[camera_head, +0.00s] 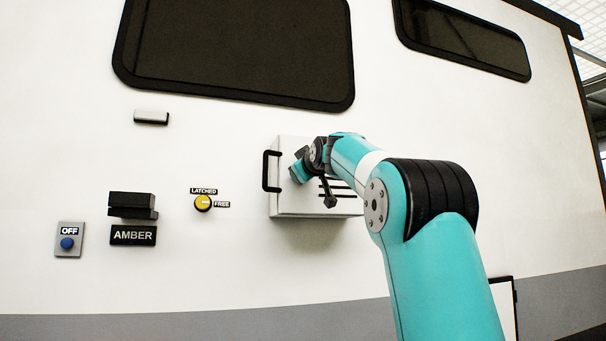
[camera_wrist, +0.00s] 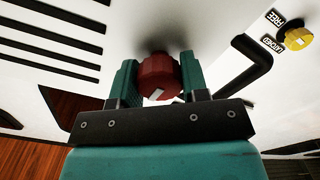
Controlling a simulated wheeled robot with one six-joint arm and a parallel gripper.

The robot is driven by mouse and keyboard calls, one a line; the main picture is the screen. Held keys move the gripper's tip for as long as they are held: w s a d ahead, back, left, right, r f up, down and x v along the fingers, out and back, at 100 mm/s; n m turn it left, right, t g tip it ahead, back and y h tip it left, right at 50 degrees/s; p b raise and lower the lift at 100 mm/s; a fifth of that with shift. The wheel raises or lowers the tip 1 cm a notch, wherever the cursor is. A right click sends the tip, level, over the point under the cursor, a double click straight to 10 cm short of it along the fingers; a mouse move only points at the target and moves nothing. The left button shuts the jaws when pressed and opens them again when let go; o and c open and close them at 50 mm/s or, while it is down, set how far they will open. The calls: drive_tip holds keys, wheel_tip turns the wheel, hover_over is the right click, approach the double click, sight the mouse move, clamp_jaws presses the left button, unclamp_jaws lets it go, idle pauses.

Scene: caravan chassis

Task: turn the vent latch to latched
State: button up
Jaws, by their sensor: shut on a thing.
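My gripper (camera_wrist: 160,76) is shut on a red knob (camera_wrist: 158,70), with one teal finger on each side of it. The knob sticks out from a white surface and has a small white mark on its near side. In the head view my gripper (camera_head: 300,166) is at the front of a white slotted box (camera_head: 290,206), and the red knob is hidden there. A round yellow knob (camera_head: 203,203) with labels LATCHED above and FREE to the right sits on the wall, apart from my gripper. It also shows in the wrist view (camera_wrist: 298,38). Its pointer direction is unclear.
A black bar handle (camera_head: 266,171) is on the box's left side, close to my gripper. An AMBER label (camera_head: 133,235) under a black block (camera_head: 132,204) and an OFF panel (camera_head: 69,240) with a blue button are farther left. Dark windows (camera_head: 235,50) are above.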

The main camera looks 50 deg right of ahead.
drive_tip(key=shift+n, duration=0.4)
drive_tip(key=o, duration=0.9)
drive_tip(key=b+v, duration=0.7)
drive_tip(key=v, duration=1)
drive_tip(key=shift+s, duration=0.2)
